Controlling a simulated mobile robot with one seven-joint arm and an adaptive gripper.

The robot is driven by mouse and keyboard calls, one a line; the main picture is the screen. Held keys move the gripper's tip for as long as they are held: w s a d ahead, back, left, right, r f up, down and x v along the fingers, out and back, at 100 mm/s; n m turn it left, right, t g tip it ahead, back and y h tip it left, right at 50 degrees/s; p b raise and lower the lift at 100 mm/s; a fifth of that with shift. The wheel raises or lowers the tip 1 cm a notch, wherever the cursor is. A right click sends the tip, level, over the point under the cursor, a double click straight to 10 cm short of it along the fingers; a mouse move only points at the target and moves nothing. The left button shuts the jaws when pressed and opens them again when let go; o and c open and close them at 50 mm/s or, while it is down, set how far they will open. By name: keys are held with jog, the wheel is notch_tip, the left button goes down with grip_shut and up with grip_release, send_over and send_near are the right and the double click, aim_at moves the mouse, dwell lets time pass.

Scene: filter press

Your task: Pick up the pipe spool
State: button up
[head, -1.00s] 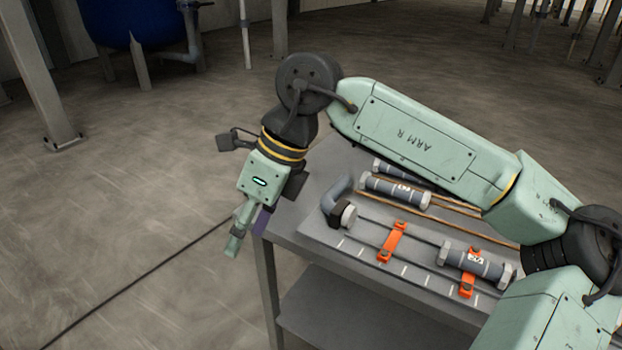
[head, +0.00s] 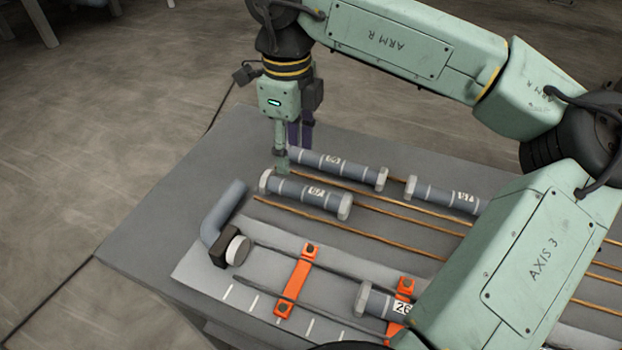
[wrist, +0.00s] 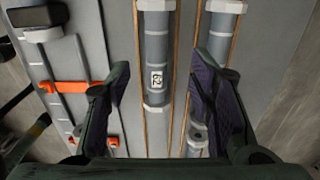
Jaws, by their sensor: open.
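Several grey pipe spools with pale end flanges lie on a table. A labelled front-row spool (head: 305,192) lies just below my gripper (head: 290,158) in the head view. It shows between my fingers in the wrist view (wrist: 157,45). A back-row spool (head: 340,167) lies behind it, partly hidden by my gripper, and shows to its right in the wrist view (wrist: 215,45). Another spool (head: 440,193) lies further right in that back row. One more (head: 372,303) sits near the orange clamps, partly hidden by my arm. My gripper is open and empty, its fingers pointing down.
The grey table (head: 150,225) carries thin brown rails (head: 350,227) along the spools. A grey elbow pipe (head: 222,212) with a dark collar and pale end stands at the left of a marked plate. Orange clamps (head: 296,280) hold dark rods. The table's left side is clear.

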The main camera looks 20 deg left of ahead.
aim_at(294, 185)
jog(key=f, duration=0.3)
jog(key=shift+s+f, duration=0.2)
jog(key=shift+f, duration=0.15)
jog(key=shift+d+f+p, duration=0.1)
jog(key=shift+f+p, duration=1.1)
jog(key=shift+f, duration=1.6)
jog(key=shift+c, duration=0.3)
grip_shut()
